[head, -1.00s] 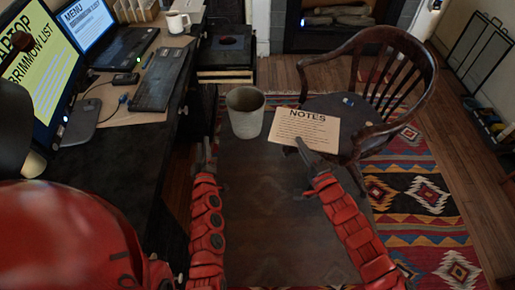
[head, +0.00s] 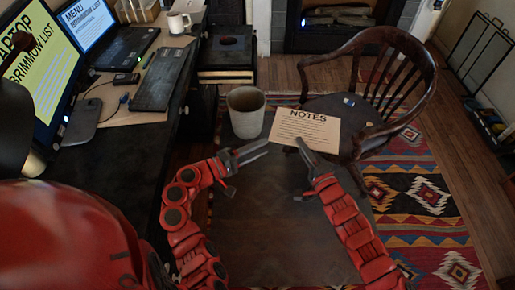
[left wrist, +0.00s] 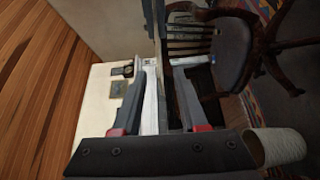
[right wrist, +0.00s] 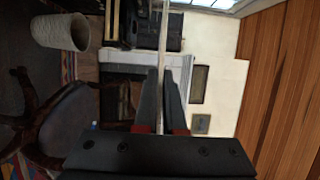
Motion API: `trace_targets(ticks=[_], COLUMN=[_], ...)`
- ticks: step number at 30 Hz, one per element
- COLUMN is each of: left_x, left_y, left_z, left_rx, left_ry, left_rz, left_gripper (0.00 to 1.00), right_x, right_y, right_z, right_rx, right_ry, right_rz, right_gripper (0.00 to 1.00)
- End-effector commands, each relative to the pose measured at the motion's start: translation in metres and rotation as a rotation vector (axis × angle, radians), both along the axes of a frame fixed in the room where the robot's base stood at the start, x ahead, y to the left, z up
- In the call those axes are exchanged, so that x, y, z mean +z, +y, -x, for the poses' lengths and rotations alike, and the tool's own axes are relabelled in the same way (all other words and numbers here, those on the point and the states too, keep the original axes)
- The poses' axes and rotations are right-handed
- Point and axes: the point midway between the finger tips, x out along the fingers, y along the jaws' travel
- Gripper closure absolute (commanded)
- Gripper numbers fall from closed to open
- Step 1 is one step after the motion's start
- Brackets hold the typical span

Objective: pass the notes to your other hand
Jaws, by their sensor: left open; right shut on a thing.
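The notes (head: 303,131) are a cream card headed "NOTES", held up in front of the chair in the head view. In the right wrist view the card (right wrist: 163,45) shows edge-on as a thin pale strip between the fingers. My left gripper (head: 266,148) is open and empty. It points right toward the card's lower left side, a short gap away. The left wrist view shows its two fingers (left wrist: 157,65) apart.
A grey bin (head: 245,112) stands behind my left gripper. A wooden armchair (head: 398,50) stands behind the card. The desk at left holds a keyboard (head: 158,80), a laptop and a white mug (head: 178,22). A patterned rug (head: 425,195) covers the floor at right.

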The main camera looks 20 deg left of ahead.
Motion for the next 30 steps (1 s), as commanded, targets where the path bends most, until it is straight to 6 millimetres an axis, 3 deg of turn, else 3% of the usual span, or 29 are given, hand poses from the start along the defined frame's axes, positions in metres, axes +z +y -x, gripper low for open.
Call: trace_targets(ticks=[18,30], left_x=[0.000,-0.001], left_y=[-0.071,-0.079], left_z=[-0.076,-0.086], left_rx=[-0.006,0.000], left_ry=[0.000,0.001], left_rz=[-0.001,-0.001], left_gripper=[0.57,0.57], right_x=[0.000,0.000], right_y=[0.000,0.000], right_z=[0.000,0.000], right_rx=[0.000,0.000], right_ry=[0.000,0.000], right_rz=[0.000,0.000], right_gripper=[1.00,1.00])
